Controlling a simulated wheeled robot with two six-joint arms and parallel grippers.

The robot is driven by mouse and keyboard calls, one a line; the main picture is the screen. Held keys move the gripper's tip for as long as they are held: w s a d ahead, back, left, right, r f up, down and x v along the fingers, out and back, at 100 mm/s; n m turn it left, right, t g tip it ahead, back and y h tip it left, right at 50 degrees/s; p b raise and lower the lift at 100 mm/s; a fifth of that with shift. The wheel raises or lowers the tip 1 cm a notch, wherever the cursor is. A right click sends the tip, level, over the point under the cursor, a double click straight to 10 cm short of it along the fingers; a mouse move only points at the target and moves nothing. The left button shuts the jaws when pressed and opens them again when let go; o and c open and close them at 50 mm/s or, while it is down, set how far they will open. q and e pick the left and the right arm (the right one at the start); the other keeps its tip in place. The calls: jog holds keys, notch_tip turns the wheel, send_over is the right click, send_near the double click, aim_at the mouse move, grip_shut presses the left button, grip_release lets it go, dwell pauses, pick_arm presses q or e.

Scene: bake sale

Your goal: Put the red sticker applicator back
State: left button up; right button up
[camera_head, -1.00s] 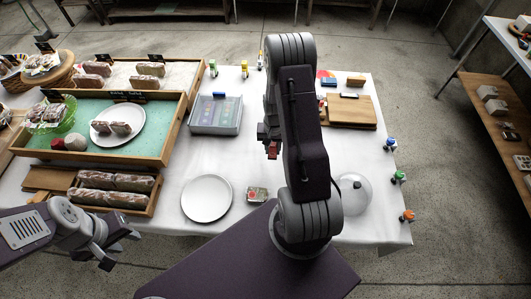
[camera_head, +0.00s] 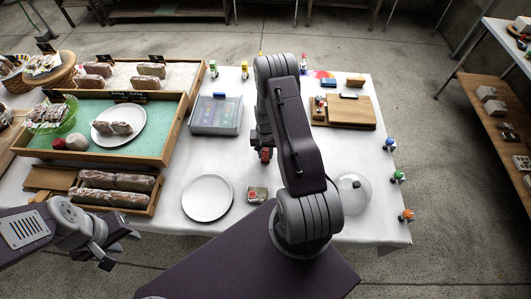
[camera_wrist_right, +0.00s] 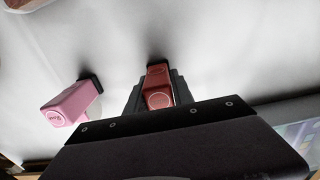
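My right gripper (camera_wrist_right: 157,97) is shut on the red sticker applicator (camera_wrist_right: 160,87), which sits between the fingers in the right wrist view with its dark end pointing away. In the head view, the red applicator (camera_head: 266,154) shows at the tip of my right gripper (camera_head: 263,150), over the white cloth between the lidded box and the plate. A pink applicator (camera_wrist_right: 68,104) with a dark end stands to the left in the right wrist view, apart from the gripper. My left gripper (camera_head: 108,262) is low at the left, off the table's front edge; its finger state is unclear.
A lidded box (camera_head: 216,115), a white plate (camera_head: 207,198), a small labelled block (camera_head: 257,194) and a clear dome (camera_head: 353,194) stand on the white table. Green (camera_head: 398,176), blue (camera_head: 389,144) and orange (camera_head: 406,215) applicators line the right edge. A wooden board (camera_head: 349,112) lies behind.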

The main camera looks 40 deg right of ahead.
jog(key=shift+o, duration=1.4)
notch_tip(320, 180, up, 12)
jog(key=shift+r, duration=0.2)
jog(key=shift+a+r, duration=0.15)
jog(key=shift+r, duration=0.05)
jog(key=s+a+r+n, duration=0.4)
jog(key=s+a+r, duration=0.1)
jog(key=a, duration=0.2)
jog(key=s+a+r+n+t, duration=0.1)
jog(key=s+a+r+n, duration=0.2)
jog(key=s+a+r, duration=0.2)
jog(key=s+a, duration=0.1)
jog(key=a, duration=0.2)
jog(key=shift+s+a+n, duration=0.2)
jog(key=shift+a+n, duration=0.1)
jog(key=shift+n, duration=0.1)
